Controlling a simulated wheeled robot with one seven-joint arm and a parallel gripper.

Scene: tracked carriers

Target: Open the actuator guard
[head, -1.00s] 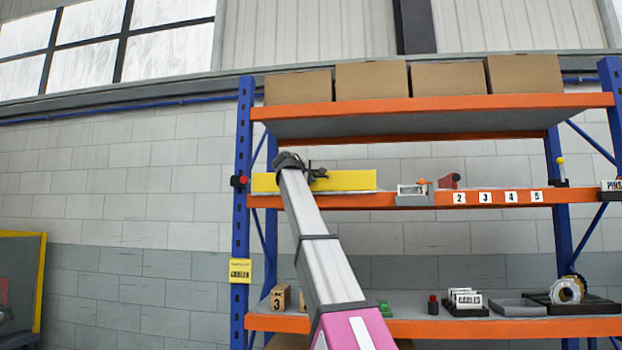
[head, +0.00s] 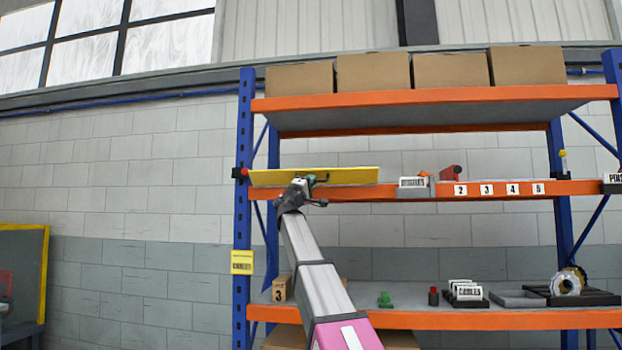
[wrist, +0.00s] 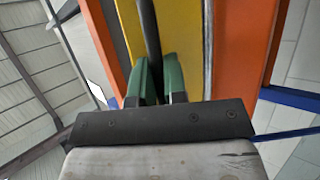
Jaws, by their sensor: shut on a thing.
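The actuator guard (head: 348,175) is a long yellow panel at the left end of the middle shelf. In the head view it shows as a thin, slightly tilted strip. In the wrist view the yellow guard (wrist: 191,48) runs up the picture, with a dark bar-like handle (wrist: 150,32) in front of it. My gripper (head: 312,180) is at the guard's front, near its middle. In the wrist view the green fingers of my gripper (wrist: 158,68) are shut on the dark handle. What lies behind the guard is hidden.
The orange shelf edge (head: 385,193) runs just below the guard, and a blue upright (head: 244,210) stands left of it. A small red part (head: 240,173) is on that upright. A labelled grey holder (head: 414,188) stands right of the guard. Cardboard boxes (head: 374,72) fill the top shelf.

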